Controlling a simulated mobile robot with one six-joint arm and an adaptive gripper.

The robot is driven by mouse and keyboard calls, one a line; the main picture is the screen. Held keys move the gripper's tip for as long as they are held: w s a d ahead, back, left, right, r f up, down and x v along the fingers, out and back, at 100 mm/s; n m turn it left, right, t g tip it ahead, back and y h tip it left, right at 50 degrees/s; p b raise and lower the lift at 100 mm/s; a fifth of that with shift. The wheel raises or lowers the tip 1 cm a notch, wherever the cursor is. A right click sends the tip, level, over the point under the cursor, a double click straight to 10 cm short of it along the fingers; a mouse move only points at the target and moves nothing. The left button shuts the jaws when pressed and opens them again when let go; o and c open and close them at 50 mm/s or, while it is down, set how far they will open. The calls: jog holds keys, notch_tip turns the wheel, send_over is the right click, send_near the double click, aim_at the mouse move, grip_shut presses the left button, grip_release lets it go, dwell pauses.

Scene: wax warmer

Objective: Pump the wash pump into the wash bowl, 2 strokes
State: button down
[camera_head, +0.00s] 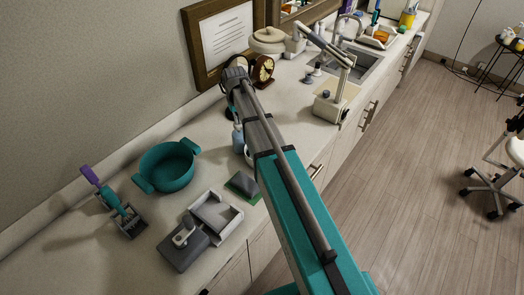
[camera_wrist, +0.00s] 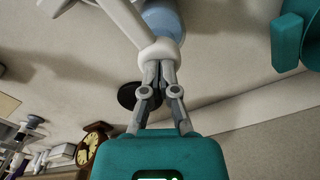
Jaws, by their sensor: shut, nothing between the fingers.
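The wash pump is a blue bottle with a white top; its blue body (camera_head: 238,139) stands on the counter, partly behind my arm in the head view. In the wrist view its blue body (camera_wrist: 164,18) and rounded white head (camera_wrist: 160,51) lie straight beyond my fingers. My gripper (camera_wrist: 160,66) is shut, with its fingertips together at the white head; they look to touch it or nearly so. A white rim beside my arm (camera_head: 248,156) may be the wash bowl. It is mostly hidden, so I cannot tell how the spout stands over it.
A teal pot (camera_head: 168,166), a grey-and-white tray device (camera_head: 213,216) and a green pad (camera_head: 243,185) lie on the near counter. The sink (camera_head: 358,66) is farther along.

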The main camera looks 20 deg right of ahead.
jog(key=shift+r+p, duration=1.65)
jog(key=shift+r, duration=0.1)
notch_tip(320, 180, up, 6)
jog(key=p, duration=0.6)
jog(key=shift+m, duration=0.4)
jog(key=s+f+b, duration=0.4)
jog(key=s, duration=0.3)
jog(key=s+f+b, duration=0.5)
jog(key=s, duration=0.3)
jog(key=s+f+b, duration=0.4)
jog(key=s+b, duration=0.1)
jog(key=s, duration=0.3)
jog(key=shift+s+f, duration=0.15)
jog(key=shift+f, duration=0.25)
dwell(0.3)
